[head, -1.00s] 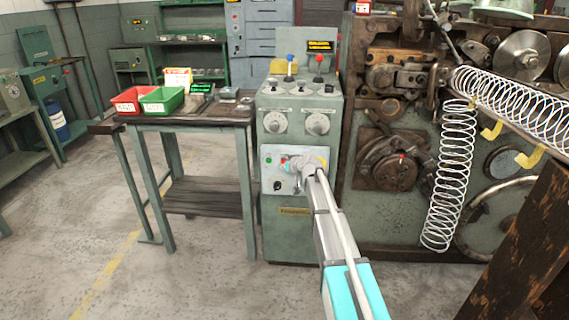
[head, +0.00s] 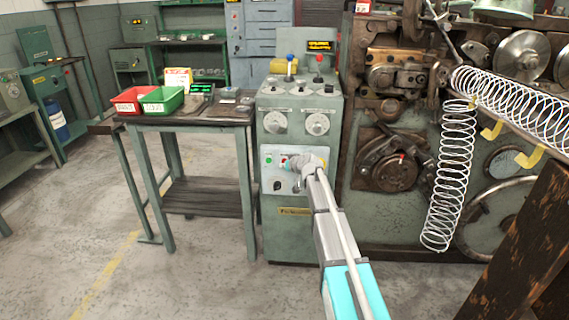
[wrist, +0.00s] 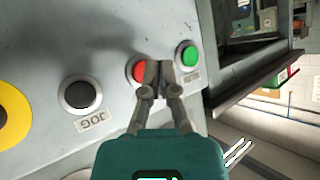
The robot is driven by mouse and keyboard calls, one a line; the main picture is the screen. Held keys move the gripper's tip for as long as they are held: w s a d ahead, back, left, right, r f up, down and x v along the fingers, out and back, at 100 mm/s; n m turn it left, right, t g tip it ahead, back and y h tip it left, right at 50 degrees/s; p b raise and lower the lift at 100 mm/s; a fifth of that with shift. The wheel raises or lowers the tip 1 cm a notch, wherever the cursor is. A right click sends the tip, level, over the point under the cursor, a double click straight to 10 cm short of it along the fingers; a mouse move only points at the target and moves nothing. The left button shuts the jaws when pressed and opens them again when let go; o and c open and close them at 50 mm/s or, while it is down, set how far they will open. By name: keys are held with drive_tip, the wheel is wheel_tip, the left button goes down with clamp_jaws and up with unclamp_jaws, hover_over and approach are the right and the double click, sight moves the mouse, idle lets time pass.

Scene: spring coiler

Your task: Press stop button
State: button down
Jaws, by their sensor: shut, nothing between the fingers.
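The stop button is most likely the red button (wrist: 140,70) on the grey control panel (wrist: 60,50); its label is hidden behind my gripper. My gripper (wrist: 155,66) is shut and empty, with its fingertips over the right part of the red button; I cannot tell whether they touch it. A green button (wrist: 189,56) is to the right and a black button labelled JOG (wrist: 79,95) to the left. In the head view, my arm reaches the front of the green control cabinet (head: 297,220), and the red button (head: 284,162) shows just left of the arm's end.
The coiling machine (head: 400,225) with long wire springs (head: 455,175) stands right of the cabinet. A table (head: 200,122) with red and green bins stands on its left.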

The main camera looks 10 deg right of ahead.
drive_tip(key=shift+w, duration=0.1)
idle(0.6)
drive_tip(key=shift+w+d, duration=0.1)
drive_tip(key=shift+w, duration=0.2)
drive_tip(key=shift+w, duration=0.4)
idle(0.9)
drive_tip(key=shift+s, duration=0.15)
idle(0.3)
drive_tip(key=shift+s, duration=0.65)
drive_tip(key=s, duration=0.1)
drive_tip(key=s+a, duration=0.1)
drive_tip(key=s, duration=0.3)
drive_tip(key=shift+a, duration=0.25)
idle(0.3)
idle(0.6)
